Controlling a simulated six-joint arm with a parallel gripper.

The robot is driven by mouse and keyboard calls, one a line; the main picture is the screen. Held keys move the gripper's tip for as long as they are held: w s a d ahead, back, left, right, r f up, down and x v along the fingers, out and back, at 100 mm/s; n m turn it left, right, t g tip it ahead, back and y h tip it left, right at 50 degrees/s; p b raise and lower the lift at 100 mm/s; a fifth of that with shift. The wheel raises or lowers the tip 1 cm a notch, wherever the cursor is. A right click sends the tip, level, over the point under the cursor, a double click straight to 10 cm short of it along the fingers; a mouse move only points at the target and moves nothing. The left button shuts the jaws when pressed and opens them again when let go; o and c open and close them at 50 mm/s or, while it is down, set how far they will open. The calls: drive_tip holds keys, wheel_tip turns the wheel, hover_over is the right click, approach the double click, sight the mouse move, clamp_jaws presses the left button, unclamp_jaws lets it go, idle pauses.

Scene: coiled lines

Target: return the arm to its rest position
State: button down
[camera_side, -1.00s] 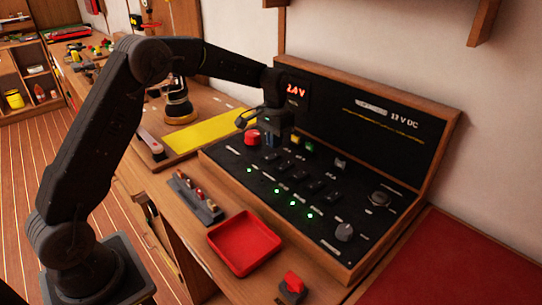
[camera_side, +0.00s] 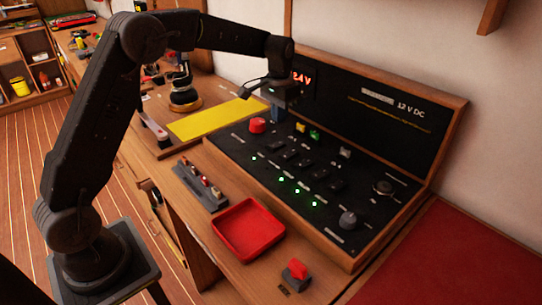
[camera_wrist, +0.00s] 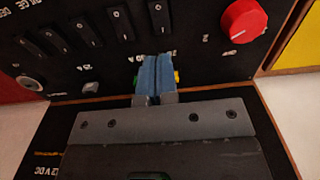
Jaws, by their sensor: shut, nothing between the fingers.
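My gripper (camera_side: 278,113) hangs above the back of the black switch panel (camera_side: 240,150), in front of the red voltage display (camera_side: 301,77). Its blue fingers are together and empty in the wrist view (camera_wrist: 155,62), pointing at the panel. They look clear of the panel face in the side view. The red round knob (camera_side: 257,125) is just left of and below the fingers; it also shows at the upper right of the wrist view (camera_wrist: 243,20). The fingers partly hide the yellow and green buttons in the wrist view.
The upright back panel (camera_side: 390,110) stands behind my gripper. A red tray (camera_side: 248,228), a rack of small parts (camera_side: 200,187) and a red switch (camera_side: 296,270) lie in front. A yellow strip (camera_side: 215,120) and a lamp-like object (camera_side: 183,93) are at left.

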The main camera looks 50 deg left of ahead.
drive_tip(key=s+d+r+t, duration=0.2)
drive_tip(key=s+d+r, duration=0.1)
drive_tip(key=s+r, duration=0.4)
drive_tip(key=s+d+r+t, duration=0.1)
drive_tip(key=s+d+r, duration=0.25)
drive_tip(key=s, duration=0.45)
drive_tip(key=s+d+f+t, duration=0.2)
drive_tip(key=s, duration=1.4)
drive_tip(key=shift+s+d+t, duration=0.15)
drive_tip(key=shift+s+t, duration=0.15)
drive_tip(key=shift+s, duration=0.1)
